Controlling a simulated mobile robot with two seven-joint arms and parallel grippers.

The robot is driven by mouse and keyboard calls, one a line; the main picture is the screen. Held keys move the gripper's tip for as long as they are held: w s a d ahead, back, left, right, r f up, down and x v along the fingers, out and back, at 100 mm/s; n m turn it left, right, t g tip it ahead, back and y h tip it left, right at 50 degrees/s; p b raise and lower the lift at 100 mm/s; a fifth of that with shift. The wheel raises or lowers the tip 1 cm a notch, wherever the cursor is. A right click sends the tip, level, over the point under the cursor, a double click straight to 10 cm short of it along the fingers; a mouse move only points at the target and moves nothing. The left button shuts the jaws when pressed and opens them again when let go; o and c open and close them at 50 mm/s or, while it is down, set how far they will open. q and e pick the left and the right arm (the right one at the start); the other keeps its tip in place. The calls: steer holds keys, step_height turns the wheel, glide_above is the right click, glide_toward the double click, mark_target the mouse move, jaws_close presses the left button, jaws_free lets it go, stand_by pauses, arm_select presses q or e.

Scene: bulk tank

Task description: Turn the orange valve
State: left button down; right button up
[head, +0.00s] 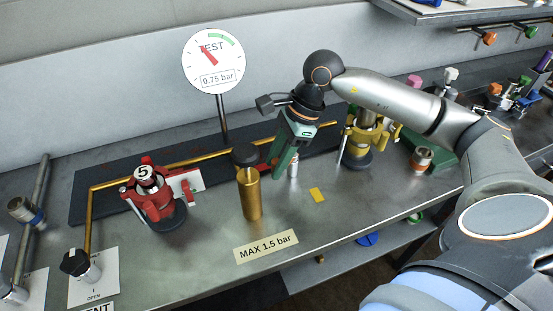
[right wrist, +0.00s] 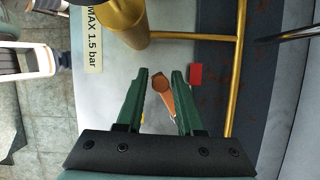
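The orange valve handle (right wrist: 163,95) shows in the right wrist view as a flat lever between the two green fingers of my right gripper (right wrist: 161,75). The fingers are apart, with a gap on each side of the lever, and I see no clear contact. In the head view my right gripper (head: 277,172) points down behind the brass cylinder, and its green fingers hide most of the valve. A silver fitting (head: 293,165) shows just beside them. The round gauge (head: 213,62) reads 0.75 bar. My left gripper is not in view.
The brass cylinder with a black knob (head: 250,195) stands close to the left of the gripper. A red clamp assembly (head: 150,192) is further left, a yellow-brass one (head: 362,135) to the right. A MAX 1.5 bar plate (head: 266,246) lies in front. The front bench is mostly clear.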

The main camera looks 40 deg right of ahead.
jaws_close()
stand_by(1.1)
